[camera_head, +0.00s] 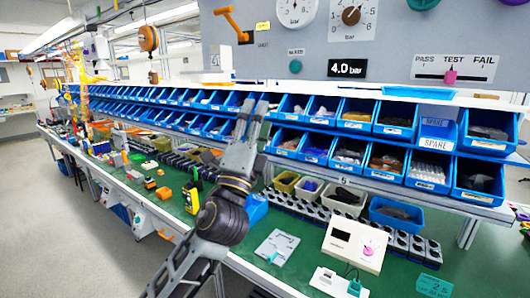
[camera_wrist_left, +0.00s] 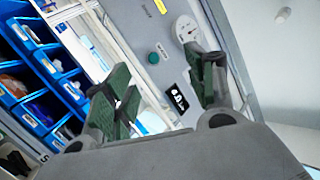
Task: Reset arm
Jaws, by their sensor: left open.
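The brown rotary knob (camera_head: 351,16) sits on a white numbered dial plate (camera_head: 350,32) on the grey panel (camera_head: 390,45). A black display (camera_head: 347,68) below it reads 4.0 bar; it also shows in the left wrist view (camera_wrist_left: 179,98). My left gripper (camera_head: 253,110) is raised in front of the blue bins, below and left of the knob, apart from it. In the left wrist view its two green-padded fingers (camera_wrist_left: 165,90) are spread with nothing held between them. The knob is not clearly visible there. My right gripper is not in view.
The panel also carries a round gauge (camera_head: 295,10), an orange lever (camera_head: 231,24), a green button (camera_head: 295,66) and a pink slider (camera_head: 450,77) at TEST. Rows of blue bins (camera_head: 385,160) stand below it. The green bench (camera_head: 310,240) holds boxes and small devices.

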